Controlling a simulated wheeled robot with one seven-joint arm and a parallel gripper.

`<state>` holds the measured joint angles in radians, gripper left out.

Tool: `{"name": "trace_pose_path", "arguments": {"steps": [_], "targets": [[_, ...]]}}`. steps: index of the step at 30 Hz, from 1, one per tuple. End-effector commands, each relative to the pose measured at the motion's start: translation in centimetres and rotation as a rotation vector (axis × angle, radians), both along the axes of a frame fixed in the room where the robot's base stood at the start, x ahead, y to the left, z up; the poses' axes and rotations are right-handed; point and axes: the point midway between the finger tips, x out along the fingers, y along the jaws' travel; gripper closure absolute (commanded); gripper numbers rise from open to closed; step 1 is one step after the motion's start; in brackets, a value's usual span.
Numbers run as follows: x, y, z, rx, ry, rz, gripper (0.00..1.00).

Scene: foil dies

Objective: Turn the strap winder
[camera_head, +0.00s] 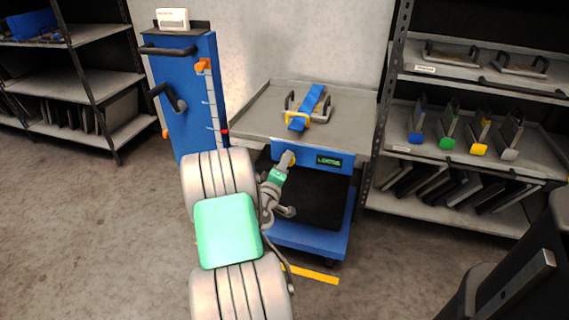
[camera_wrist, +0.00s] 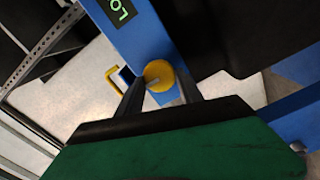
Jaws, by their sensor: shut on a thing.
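The strap winder, a round yellow knob (camera_wrist: 159,72), sits on the blue front panel of the cart (camera_head: 272,150). In the wrist view a pale line marks the knob's face. My gripper (camera_wrist: 160,87) is shut on the knob, one finger on each side. In the head view my gripper (camera_head: 287,160) reaches the cart's front, and the yellow knob shows only partly behind it. A blue strap (camera_head: 309,99) crosses a grey handled die on the cart's top. A small display (camera_head: 328,161) right of the knob has green letters starting "LO".
A blue cabinet (camera_head: 180,85) with levers and an orange knob stands left of the cart. A shelf (camera_head: 486,76) with dies and coloured-end pieces stands at the right. Another shelf (camera_head: 85,85) is at the left. A yellow handle (camera_wrist: 113,77) shows near the knob.

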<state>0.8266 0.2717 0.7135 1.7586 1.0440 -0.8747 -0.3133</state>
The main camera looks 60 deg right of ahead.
Motion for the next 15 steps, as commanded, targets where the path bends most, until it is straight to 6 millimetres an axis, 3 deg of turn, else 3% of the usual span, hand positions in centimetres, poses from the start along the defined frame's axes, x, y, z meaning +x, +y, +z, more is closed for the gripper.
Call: {"name": "trace_pose_path", "arguments": {"steps": [5,6,13,15], "targets": [[0.04,0.03,-0.03,0.0,0.001,0.001,0.97],[0.04,0.03,-0.03,0.0,0.001,0.001,0.55],[-0.01,0.0,-0.03,0.0,0.0,0.0,0.36],[-0.02,0.0,-0.02,0.0,0.0,0.0,0.36]]}}
